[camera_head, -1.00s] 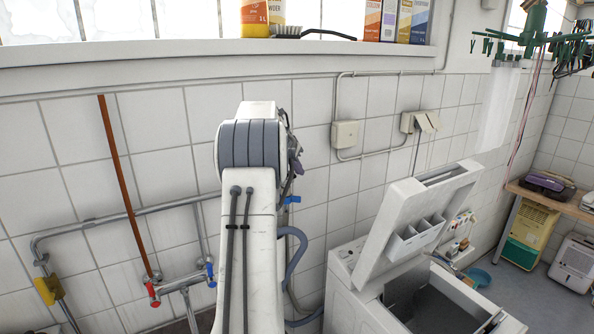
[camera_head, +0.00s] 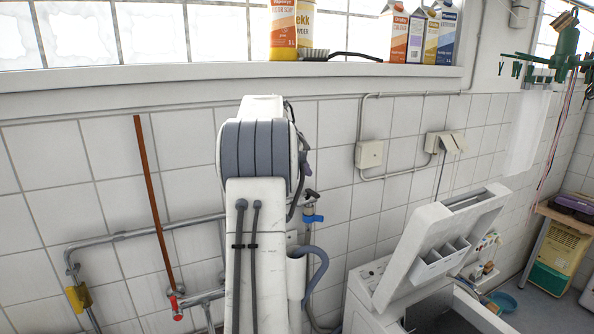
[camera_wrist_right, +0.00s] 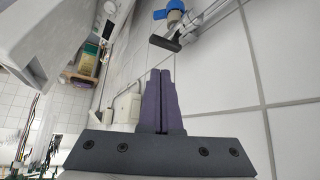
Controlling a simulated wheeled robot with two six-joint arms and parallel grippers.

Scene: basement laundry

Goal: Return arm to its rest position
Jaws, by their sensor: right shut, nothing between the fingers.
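My right arm stands upright in the middle of the head view, a white link with grey bands at its top. Its gripper is mostly hidden behind that link there. In the right wrist view my right gripper (camera_wrist_right: 160,73) shows clearly, its two dark purple fingers pressed together with nothing between them. The fingers point toward the tiled wall, near a tap with a blue handle (camera_wrist_right: 175,18). My left gripper is in neither view.
A washing machine (camera_head: 362,290) with its lid (camera_head: 437,235) raised stands to the right of my arm. Wall pipes (camera_head: 140,232) and a red valve handle (camera_head: 177,305) are at the left. Cartons (camera_head: 393,35) and a powder pack (camera_head: 284,25) stand on the window ledge.

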